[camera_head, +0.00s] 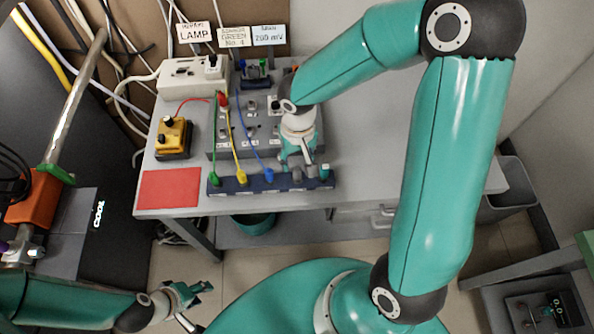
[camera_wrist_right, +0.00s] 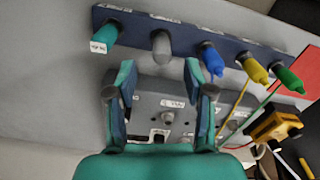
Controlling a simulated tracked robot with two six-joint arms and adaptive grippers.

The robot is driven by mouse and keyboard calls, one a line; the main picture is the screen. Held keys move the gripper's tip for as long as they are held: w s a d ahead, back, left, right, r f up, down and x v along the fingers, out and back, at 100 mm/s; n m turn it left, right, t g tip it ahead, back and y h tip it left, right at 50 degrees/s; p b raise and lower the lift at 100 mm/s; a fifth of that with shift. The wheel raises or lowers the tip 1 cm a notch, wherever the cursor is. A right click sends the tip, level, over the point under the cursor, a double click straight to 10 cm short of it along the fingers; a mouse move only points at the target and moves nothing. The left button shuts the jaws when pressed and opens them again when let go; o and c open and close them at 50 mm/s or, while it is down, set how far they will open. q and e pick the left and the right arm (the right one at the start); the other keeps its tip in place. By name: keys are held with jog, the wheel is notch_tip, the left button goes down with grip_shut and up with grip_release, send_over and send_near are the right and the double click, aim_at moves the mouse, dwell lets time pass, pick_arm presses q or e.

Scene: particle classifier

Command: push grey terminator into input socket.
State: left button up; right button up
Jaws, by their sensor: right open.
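A rounded grey plug, which looks like the grey terminator (camera_wrist_right: 161,45), stands in a dark blue rack (camera_wrist_right: 228,48) between a teal plug and a blue one in the right wrist view. My right gripper (camera_wrist_right: 160,78) is open and empty, with its fingertips just short of the rack and the grey plug beyond the gap between them. In the head view my right gripper (camera_head: 299,158) hangs over the front of the grey instrument box (camera_head: 225,143). Several fittings show on the box; which one is the input socket I cannot tell. My left gripper (camera_head: 186,305) is low at the left, empty and apparently open.
Green, yellow and blue cabled plugs (camera_head: 241,178) stand in the rack at the table's front edge. A yellow box (camera_head: 174,136), a red mat (camera_head: 169,188) and a white socket unit (camera_head: 187,80) are left of the instrument box. The table's right side (camera_head: 370,140) is clear.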

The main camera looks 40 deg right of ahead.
aim_at(297, 168)
notch_tip(297, 168, down, 5)
jog(key=shift+s+a+f, duration=0.1)
jog(key=shift+a, duration=0.05)
grip_shut()
dwell(0.4)
